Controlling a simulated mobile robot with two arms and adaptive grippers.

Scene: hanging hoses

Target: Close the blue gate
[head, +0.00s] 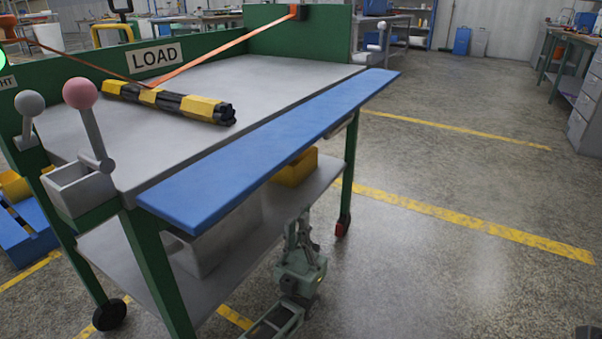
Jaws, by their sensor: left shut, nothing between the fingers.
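The blue gate (270,143) is a long flat panel along the near right side of a green-framed cart (155,265). It lies about flat, sticking outward beside the grey top (250,85), not standing up like the green walls. My left gripper (299,226) is below the gate, pointing up, with its fingers shut and empty. A gap shows between its tips and the gate's outer edge in the picture; I cannot tell the depth. My right gripper is not in view.
A lever with a pink ball (80,93) and one with a grey ball (30,103) stand at the near left corner. A yellow box (296,168) sits on the lower shelf. Floor to the right is clear.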

